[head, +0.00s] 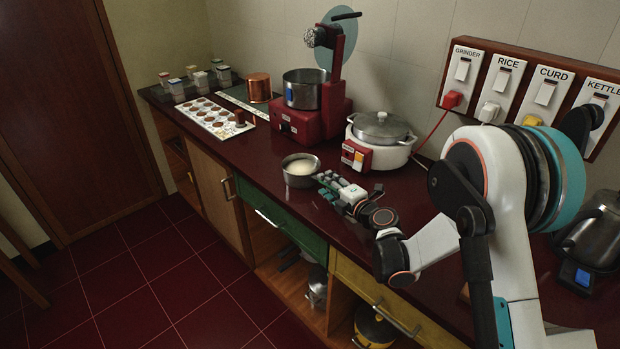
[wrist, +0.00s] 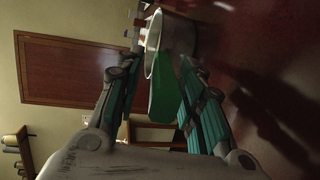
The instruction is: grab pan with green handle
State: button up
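The pan is a small steel vessel (head: 300,172) with pale white contents, standing on the dark red counter. In the wrist view the metal pan (wrist: 180,36) is just ahead of my gripper, and its green handle (wrist: 162,90) points back toward my palm. My gripper (head: 326,182) is low over the counter, just right of the pan. In the wrist view my gripper (wrist: 160,62) is open, with one finger on each side of the handle and a gap visible at the left finger. Contact on the right side cannot be told. The handle is hidden in the head view.
A white cooker with a lidded pot (head: 380,130) stands behind my gripper. A red grinder (head: 300,122) with a steel bowl is behind the pan. A tray of round brown pieces (head: 213,117) lies farther left. A kettle (head: 594,235) stands at the right.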

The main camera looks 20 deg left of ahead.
grip_shut()
jog(key=shift+r, duration=0.1)
